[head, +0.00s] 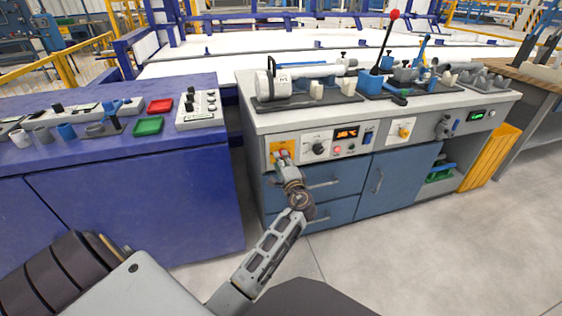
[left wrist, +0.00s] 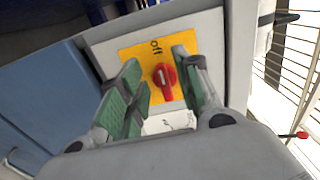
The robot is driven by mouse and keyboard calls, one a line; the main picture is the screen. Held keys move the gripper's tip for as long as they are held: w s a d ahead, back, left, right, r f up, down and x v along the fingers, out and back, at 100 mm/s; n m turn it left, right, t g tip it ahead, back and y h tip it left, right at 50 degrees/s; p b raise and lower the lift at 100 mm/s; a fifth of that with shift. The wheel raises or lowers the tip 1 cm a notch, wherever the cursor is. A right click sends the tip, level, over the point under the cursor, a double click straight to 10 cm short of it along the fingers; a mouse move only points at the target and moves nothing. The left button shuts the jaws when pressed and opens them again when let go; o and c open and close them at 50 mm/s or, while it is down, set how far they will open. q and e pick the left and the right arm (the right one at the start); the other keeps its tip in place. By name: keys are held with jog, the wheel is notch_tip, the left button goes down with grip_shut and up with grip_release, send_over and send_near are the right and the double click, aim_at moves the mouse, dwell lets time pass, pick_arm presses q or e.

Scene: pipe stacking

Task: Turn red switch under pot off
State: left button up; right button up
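The red switch (left wrist: 165,80) is a round knob with a longer grip on a yellow plate (left wrist: 184,37). In the left wrist view its long end points down, away from the word "Off" at the plate's top. My left gripper (left wrist: 156,88) is open, with its green-padded fingers on either side of the switch. I cannot tell whether they touch it. In the head view my left gripper (head: 283,157) is at the yellow plate (head: 279,146) on the bench front and mostly hides the switch. No pot is clearly recognizable. My right gripper is not in view.
Right of the plate are a black knob (head: 318,149), an orange display (head: 347,132) and a blue rocker (head: 368,137). Drawers with handles (head: 323,184) lie below. A white cylinder (head: 272,85) stands on the worktop above. A blue cabinet (head: 130,190) stands to the left.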

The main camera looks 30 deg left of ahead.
pick_arm(q)
jog(key=v, duration=0.6)
jog(key=shift+s+d, duration=0.2)
jog(key=shift+s, duration=0.05)
jog(key=shift+f, duration=0.1)
dwell(0.4)
